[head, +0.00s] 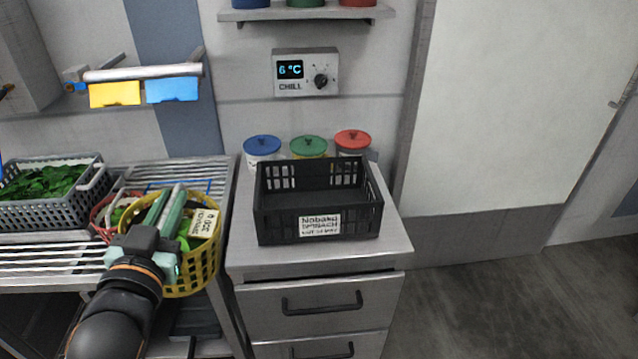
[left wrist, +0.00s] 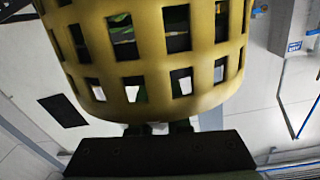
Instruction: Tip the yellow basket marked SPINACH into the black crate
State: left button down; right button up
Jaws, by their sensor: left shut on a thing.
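The yellow basket (head: 207,265) is at the right front end of the wire rack, with long green and pale pieces showing inside. Its white label (head: 204,222) is too small to read surely. My left gripper (head: 165,257) is shut on the basket's near side, and my arm hides part of it. In the left wrist view the basket's slotted wall (left wrist: 150,60) fills the top middle, right above my left gripper (left wrist: 158,128). The black crate (head: 275,222) stands upright and looks empty on the steel cabinet to the right; its label reads SPINACH. My right gripper is out of view.
A grey basket of green leaves (head: 95,206) stands on the wire rack (head: 40,262) at left. A red basket (head: 103,212) is partly hidden behind the yellow one. Lidded tubs (head: 308,149) stand behind the crate on the cabinet (head: 250,262). A chill control box (head: 305,73) is on the wall.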

aim_at(314, 210)
jog(key=i+l, duration=0.65)
jog(key=i, duration=0.25)
